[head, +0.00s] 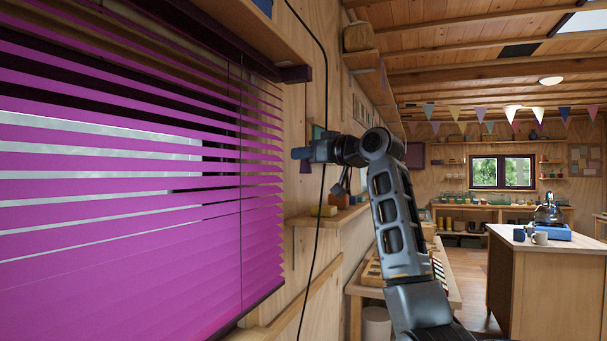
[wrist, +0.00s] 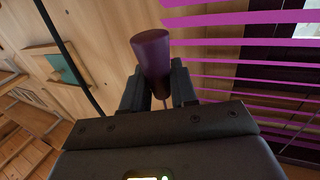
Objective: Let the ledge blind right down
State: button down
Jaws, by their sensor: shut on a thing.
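The blind (head: 130,230) has magenta slats and fills the left of the head view. Its lower slats lie close together, and bright gaps show between the upper ones. Its slats also show at the right of the wrist view (wrist: 245,68). My gripper (head: 302,153) is just right of the blind, near the wall. In the wrist view my gripper (wrist: 158,88) is shut on a dark purple cord knob (wrist: 152,52), which sticks out beyond the fingers. A thin cord shows by the knob.
A black cable (head: 325,90) hangs down the wall close to my gripper, and shows in the wrist view too (wrist: 66,52). A small wall shelf (head: 335,215) holds a yellow block.

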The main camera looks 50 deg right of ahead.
notch_tip(320, 180, up, 5)
jog(key=shift+f+p, duration=0.1)
jog(key=shift+p, duration=0.2)
jog(key=shift+r, duration=0.2)
jog(key=c, duration=1)
grip_release()
jog(key=shift+f, duration=0.15)
jog(key=shift+s+f, duration=0.1)
jog(key=shift+s, duration=0.3)
jog(key=s+b, duration=0.2)
jog(key=s, duration=0.5)
jog(key=shift+a, duration=0.2)
jog(key=shift+b, duration=0.3)
